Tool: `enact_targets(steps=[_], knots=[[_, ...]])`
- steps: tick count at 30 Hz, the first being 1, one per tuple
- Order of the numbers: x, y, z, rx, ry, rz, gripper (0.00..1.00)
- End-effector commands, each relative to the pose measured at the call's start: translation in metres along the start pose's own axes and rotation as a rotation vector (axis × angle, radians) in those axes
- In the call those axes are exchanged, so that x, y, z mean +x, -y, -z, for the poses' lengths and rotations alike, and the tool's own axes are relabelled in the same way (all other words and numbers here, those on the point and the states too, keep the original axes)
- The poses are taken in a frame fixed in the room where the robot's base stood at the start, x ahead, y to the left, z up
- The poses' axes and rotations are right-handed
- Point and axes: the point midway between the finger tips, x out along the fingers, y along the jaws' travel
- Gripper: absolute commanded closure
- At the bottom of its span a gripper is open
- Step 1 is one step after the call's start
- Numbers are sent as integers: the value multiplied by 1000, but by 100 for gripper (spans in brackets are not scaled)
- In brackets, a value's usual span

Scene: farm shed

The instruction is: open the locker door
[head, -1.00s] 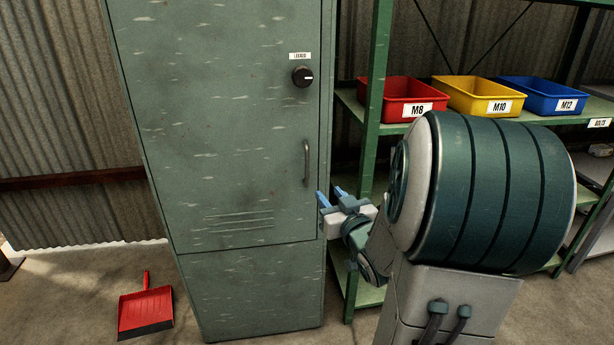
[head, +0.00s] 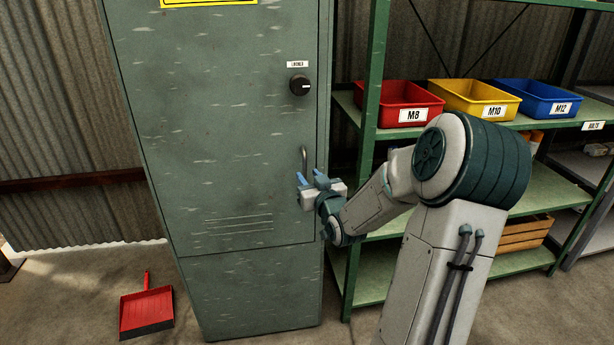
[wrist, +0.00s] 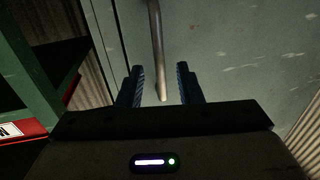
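The green locker door (head: 215,130) is closed, with worn paint, a black knob (head: 299,86) below a small label, and vent slots low down. The upright metal handle (head: 304,158) is near its right edge; its lower part is hidden by my gripper in the head view. My gripper (head: 309,178) is at the handle's lower end. In the wrist view, the two blue fingers of my gripper (wrist: 160,86) are apart, and the handle (wrist: 157,45) runs down between them, with a gap showing on both sides.
A green shelf rack (head: 368,150) stands just right of the locker, holding red (head: 396,102), yellow (head: 474,97) and blue (head: 538,96) bins. A wooden crate (head: 524,234) is lower down. A red dustpan (head: 147,311) lies on the floor left of the locker.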

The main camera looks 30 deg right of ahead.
Motion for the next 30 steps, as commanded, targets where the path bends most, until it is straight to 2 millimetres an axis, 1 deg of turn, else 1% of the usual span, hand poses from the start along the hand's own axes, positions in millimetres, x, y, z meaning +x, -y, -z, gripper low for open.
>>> enact_targets(steps=[1,3,6,15,16,19,20,26,30], knots=[[7,1,0,0,-1,2,67],[13,0,0,0,0,1,67],[19,0,0,0,0,0,67],[21,0,0,-1,1,0,67],[21,0,0,-1,1,0,70],[21,0,0,-1,1,0,98],[21,0,0,-1,1,0,100],[20,-1,0,-1,0,-2,100],[17,-5,-1,-2,0,-15,100]])
